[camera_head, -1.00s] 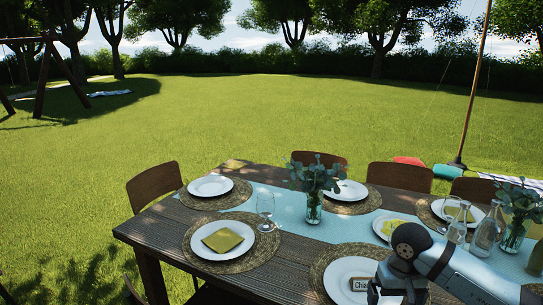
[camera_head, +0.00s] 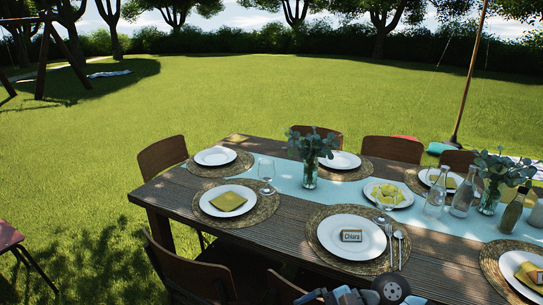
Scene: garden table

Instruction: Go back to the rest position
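My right arm shows only at the bottom edge of the head view, in front of the table's near side. Its gripper (camera_head: 318,296) is low beside a chair and partly cut off by the frame. Whether its fingers are open or shut cannot be made out. My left gripper is not in view. A name card reading "Chiara" (camera_head: 351,236) stands on the white plate (camera_head: 333,247) nearest the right arm. A fork and a spoon (camera_head: 399,247) lie to the right of that plate.
The wooden table (camera_head: 290,236) holds several plates on woven mats, a light blue runner (camera_head: 335,199), a vase with eucalyptus (camera_head: 310,175), a wine glass (camera_head: 266,172) and bottles (camera_head: 435,196). Wooden chairs (camera_head: 190,268) stand around it. Open lawn (camera_head: 80,190) lies left.

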